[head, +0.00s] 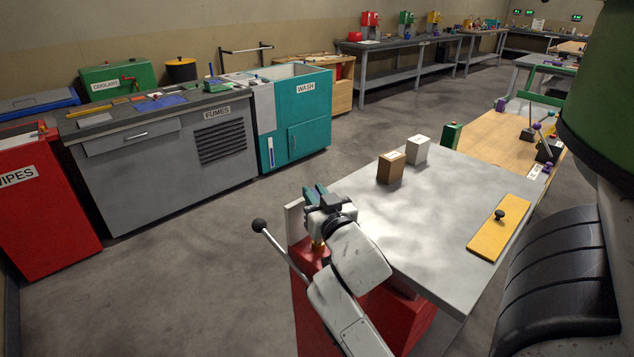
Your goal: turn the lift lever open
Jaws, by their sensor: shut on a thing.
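My gripper (318,203) is at the near left corner of a grey-topped table, above a red housing (307,255). Only the handle's end shows; my gripper and wrist hide the rest. A small brass-coloured part (318,246) shows just below my gripper. A separate metal rod with a black ball knob (259,226) slants out to the left of the red housing, apart from my gripper. How far the lever is turned I cannot tell.
The grey tabletop (415,205) carries a brown box (391,168), a white box (417,150) and a yellow plate (499,228) with a black knob. A grey FUMES bench (165,160) and teal WASH cabinet (293,120) stand back left. Floor between is clear.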

